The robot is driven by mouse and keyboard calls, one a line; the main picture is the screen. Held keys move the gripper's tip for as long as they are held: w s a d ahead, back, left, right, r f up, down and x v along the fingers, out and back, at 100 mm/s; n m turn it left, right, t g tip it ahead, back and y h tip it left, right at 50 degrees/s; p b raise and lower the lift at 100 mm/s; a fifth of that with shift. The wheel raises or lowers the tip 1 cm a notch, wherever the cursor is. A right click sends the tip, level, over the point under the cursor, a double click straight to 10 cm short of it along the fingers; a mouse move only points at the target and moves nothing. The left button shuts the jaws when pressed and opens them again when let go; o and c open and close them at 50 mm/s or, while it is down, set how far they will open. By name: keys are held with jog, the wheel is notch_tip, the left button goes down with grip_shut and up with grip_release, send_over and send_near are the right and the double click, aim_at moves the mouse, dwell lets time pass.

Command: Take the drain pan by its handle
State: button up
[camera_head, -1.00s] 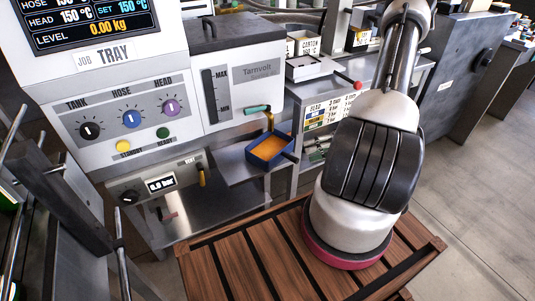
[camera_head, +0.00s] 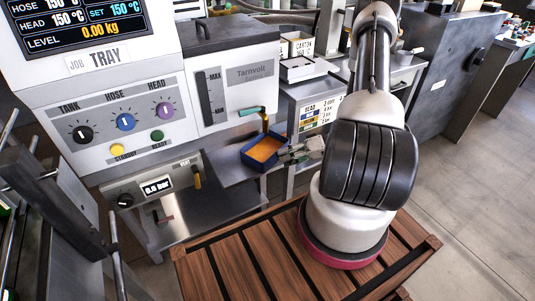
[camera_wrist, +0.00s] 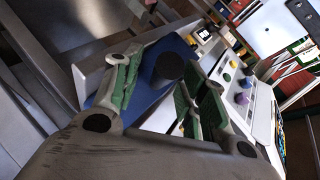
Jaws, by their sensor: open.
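The drain pan (camera_head: 255,163) is a blue tray with orange material inside. It sits on a metal shelf below the melter's spout, and its blue body also shows in the wrist view (camera_wrist: 145,99). Its dark handle (camera_wrist: 169,67) points toward the wrist camera, end-on. My gripper (camera_wrist: 164,72) is open, its green-padded fingers on either side of the handle in the picture. I cannot tell how deep the handle lies between them. In the head view my gripper (camera_head: 291,153) is at the pan's right side and hides the handle.
The spout with its teal-handled valve (camera_head: 251,112) is just above the pan. The white melter (camera_head: 235,85) stands behind it. A vent lever (camera_head: 197,178) is at left. The wooden slatted platform (camera_head: 250,262) lies below, and a side table stands behind my arm.

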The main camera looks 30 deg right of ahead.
grip_shut()
